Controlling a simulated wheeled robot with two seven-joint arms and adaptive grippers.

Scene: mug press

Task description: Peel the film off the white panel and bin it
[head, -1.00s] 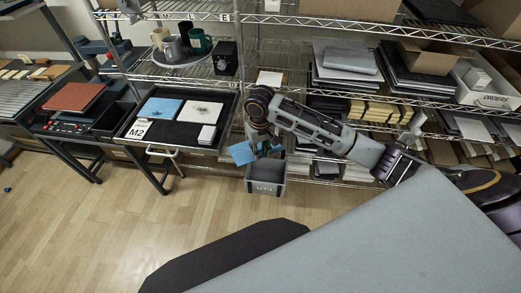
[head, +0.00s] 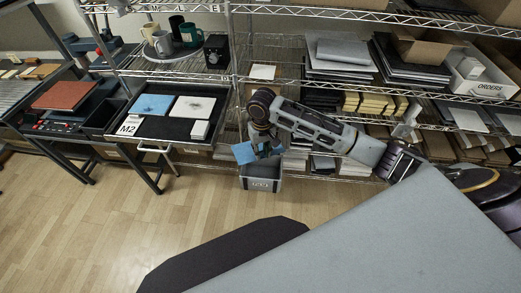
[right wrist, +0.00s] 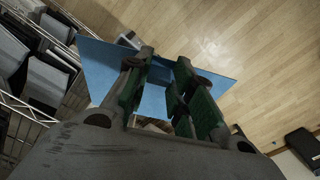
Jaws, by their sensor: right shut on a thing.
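The white panel (head: 192,107) lies in the black-lined drawer marked M2, with a dark smudge on its face. The film is a thin blue sheet (head: 244,152). My right gripper (head: 265,151) is shut on it, and the sheet sticks out to the left, over the bin. In the right wrist view the blue film (right wrist: 103,70) spans both sides of the green-padded fingers (right wrist: 165,75). The bin (head: 261,184) is a grey open box on the floor in front of the rack, just below the gripper. Its inside is mostly hidden. My left gripper is out of view.
A blue panel (head: 151,105) and a small white block (head: 200,130) lie in the same drawer (head: 165,131). A wire rack behind carries mugs, a black box (head: 216,53), boxes and stacked sheets. The wooden floor (head: 100,230) at the front left is clear.

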